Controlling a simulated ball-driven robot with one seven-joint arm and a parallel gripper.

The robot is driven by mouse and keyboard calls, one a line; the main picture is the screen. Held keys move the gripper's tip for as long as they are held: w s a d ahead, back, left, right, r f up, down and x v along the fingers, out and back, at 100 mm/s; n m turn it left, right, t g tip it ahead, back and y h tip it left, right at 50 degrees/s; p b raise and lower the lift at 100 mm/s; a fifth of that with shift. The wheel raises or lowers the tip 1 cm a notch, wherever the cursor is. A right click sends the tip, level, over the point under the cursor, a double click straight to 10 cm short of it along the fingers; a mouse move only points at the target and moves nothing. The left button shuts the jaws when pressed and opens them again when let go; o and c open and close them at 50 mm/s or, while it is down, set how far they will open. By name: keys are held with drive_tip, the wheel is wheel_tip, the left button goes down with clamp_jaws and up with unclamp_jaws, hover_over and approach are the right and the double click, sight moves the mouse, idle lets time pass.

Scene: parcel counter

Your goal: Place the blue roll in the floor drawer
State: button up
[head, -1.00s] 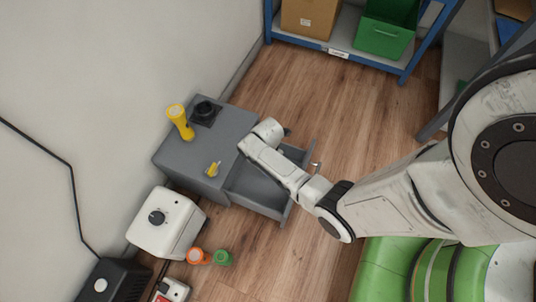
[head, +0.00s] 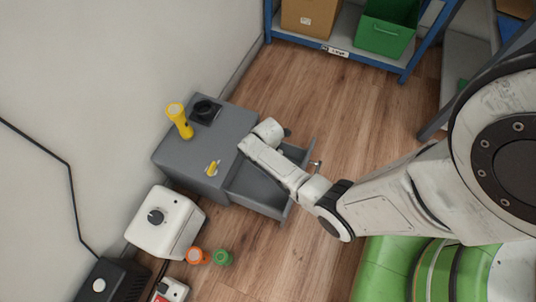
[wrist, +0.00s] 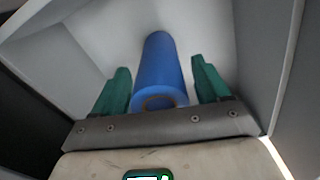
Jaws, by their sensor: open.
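The blue roll (wrist: 160,70) shows in the wrist view, lying inside the pale walls of the drawer (wrist: 262,50). My gripper (wrist: 160,67) is open, with one green finger on each side of the roll. Narrow gaps show between the fingers and the roll. In the head view the grey floor drawer (head: 258,184) is pulled out of its cabinet (head: 185,160). My arm reaches over it and hides part of its inside. The roll and my fingers cannot be made out in the head view.
A yellow flashlight (head: 180,121) and a black item (head: 206,111) stand on the cabinet. A white box (head: 165,224), an orange cup-like item (head: 196,256) and a green one (head: 222,257) are nearby. A blue shelf (head: 350,56) stands behind. Wood floor right of the drawer is clear.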

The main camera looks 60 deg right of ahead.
wheel_tip(320, 180, up, 12)
drive_tip(key=p, duration=0.6)
drive_tip(key=shift+f, duration=0.1)
drive_tip(key=s+a+r+m, duration=0.4)
drive_tip(key=a+r+m, duration=0.2)
drive_tip(key=r+m, duration=0.2)
drive_tip(key=s+a+r+m+t, duration=0.1)
drive_tip(key=s+a+r+m, duration=0.4)
drive_tip(key=r+m, duration=0.3)
wheel_tip(320, 180, up, 3)
drive_tip(key=shift+s+a+f, duration=0.15)
drive_tip(key=shift+s+a, duration=0.1)
drive_tip(key=shift+a, duration=0.45)
